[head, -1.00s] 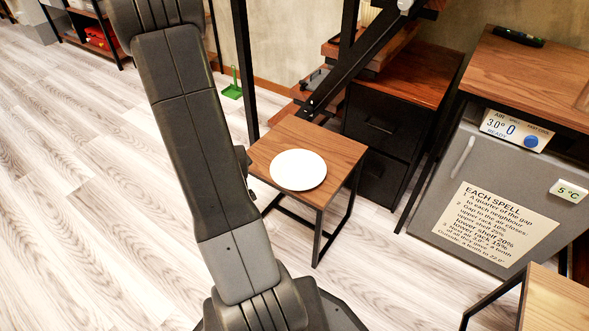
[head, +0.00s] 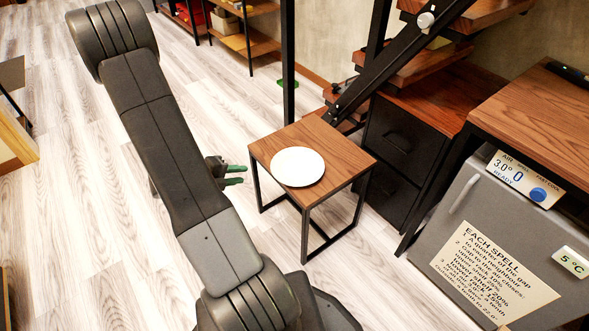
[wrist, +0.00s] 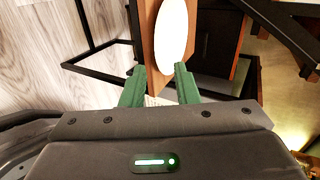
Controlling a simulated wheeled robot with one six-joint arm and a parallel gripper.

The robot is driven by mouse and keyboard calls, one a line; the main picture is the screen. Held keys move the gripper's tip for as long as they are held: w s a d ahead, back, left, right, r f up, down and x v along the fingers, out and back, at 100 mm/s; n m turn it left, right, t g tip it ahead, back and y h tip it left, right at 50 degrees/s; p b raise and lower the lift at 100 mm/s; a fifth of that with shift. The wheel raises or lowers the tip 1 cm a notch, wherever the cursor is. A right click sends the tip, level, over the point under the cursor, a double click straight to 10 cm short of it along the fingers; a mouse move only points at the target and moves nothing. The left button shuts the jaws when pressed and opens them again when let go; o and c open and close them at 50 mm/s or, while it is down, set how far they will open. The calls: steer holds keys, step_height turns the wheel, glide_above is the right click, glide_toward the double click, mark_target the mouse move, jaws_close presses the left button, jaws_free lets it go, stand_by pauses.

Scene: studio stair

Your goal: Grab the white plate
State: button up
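The white plate (head: 297,167) lies flat on a small wooden-topped side table (head: 345,158) with a black metal frame. In the wrist view the plate (wrist: 174,38) shows beyond the fingertips, on the edge-on brown table top (wrist: 145,40). My gripper (head: 245,175) is just left of the table in the head view, partly hidden behind my arm. In the wrist view its two green fingers (wrist: 160,72) are apart with nothing between them. The gripper is clear of the plate.
A black drawer cabinet (head: 392,140) and a diagonal black stair beam (head: 385,65) stand close behind the table. A grey fridge (head: 480,225) with a paper sign is at right. The wood floor (head: 95,215) at left is clear.

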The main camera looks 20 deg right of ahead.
steer(key=b, duration=0.2)
glide_toward(275, 175)
steer(key=x, duration=0.4)
steer(key=shift+w+d+f+m+b, duration=0.1)
steer(key=shift+d+f+m+b, duration=0.1)
steer(key=shift+d+m+b, duration=0.3)
steer(key=b+x, duration=0.1)
steer(key=x, duration=0.2)
steer(key=shift+w+d+f+b, duration=0.1)
steer(key=shift+d+f+b, duration=0.2)
steer(key=shift+f+b, duration=0.05)
jaws_close()
